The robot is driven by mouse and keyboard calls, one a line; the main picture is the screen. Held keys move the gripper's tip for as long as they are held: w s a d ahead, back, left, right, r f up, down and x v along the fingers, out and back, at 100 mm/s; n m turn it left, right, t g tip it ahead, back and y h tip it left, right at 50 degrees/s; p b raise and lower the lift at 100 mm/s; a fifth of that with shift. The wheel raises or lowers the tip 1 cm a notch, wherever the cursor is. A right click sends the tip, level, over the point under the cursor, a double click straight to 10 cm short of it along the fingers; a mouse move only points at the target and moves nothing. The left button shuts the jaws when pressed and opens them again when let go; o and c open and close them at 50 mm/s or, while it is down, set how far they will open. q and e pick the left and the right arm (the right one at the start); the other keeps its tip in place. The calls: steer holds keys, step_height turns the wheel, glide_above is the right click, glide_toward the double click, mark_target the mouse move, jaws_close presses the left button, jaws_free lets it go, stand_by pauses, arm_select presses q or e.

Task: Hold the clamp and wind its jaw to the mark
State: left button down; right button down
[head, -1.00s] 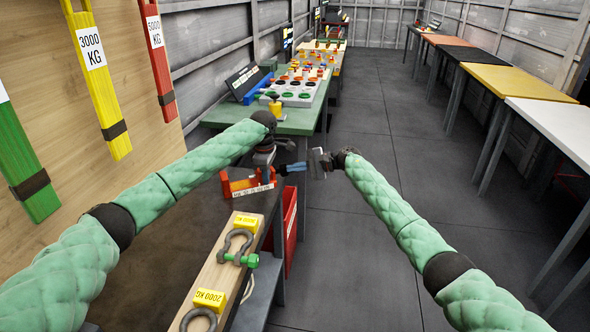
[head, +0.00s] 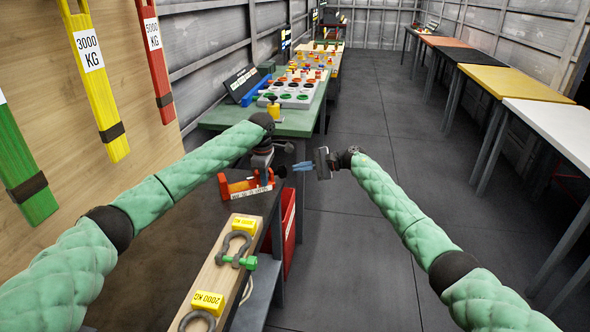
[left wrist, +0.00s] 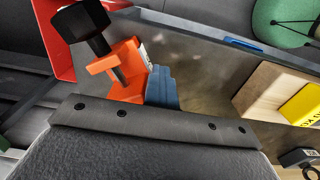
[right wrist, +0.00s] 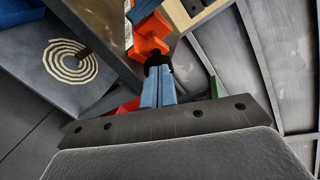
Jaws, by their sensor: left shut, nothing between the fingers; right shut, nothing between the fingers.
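The orange-red clamp (head: 247,188) stands on the dark bench with a pale marked strip along its front; I cannot read the jaw's place against it. Its black screw knob (head: 282,172) points right, and it also shows in the left wrist view (left wrist: 83,28). My left gripper (left wrist: 162,75) has its blue fingers shut and empty beside the clamp body (left wrist: 128,65); in the head view its tips are hidden. My right gripper (head: 296,166) is shut and empty, its blue fingertips close to the knob's end. The right wrist view shows those fingers (right wrist: 157,75) in line with the knob.
A wooden board (head: 226,262) with shackles and yellow weight labels lies on the bench nearer me. A red bin (head: 288,215) hangs below the bench edge. A green table (head: 297,122) with coloured parts stands beyond. The floor to the right is open.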

mark_target(284, 173)
steer(key=shift+w+d, duration=0.35)
steer(key=shift+d, duration=0.45)
steer(key=shift+w+d, duration=0.3)
steer(key=shift+d, duration=0.45)
steer(key=s+a+f, duration=0.2)
steer(key=a, duration=0.3)
steer(key=shift+s+f+n+g, duration=0.2)
steer(key=shift+s+n+g, duration=0.1)
steer(key=shift+s+g, duration=0.1)
steer(key=shift+w+a+f, duration=0.1)
steer(key=shift+w+a, duration=0.2)
steer(key=shift+w, duration=0.25)
stand_by(0.7)
steer(key=shift+w+r, duration=0.1)
steer(key=shift+r, duration=0.25)
stand_by(0.4)
steer(key=shift+w+a+r, duration=0.1)
steer(key=shift+r, duration=0.2)
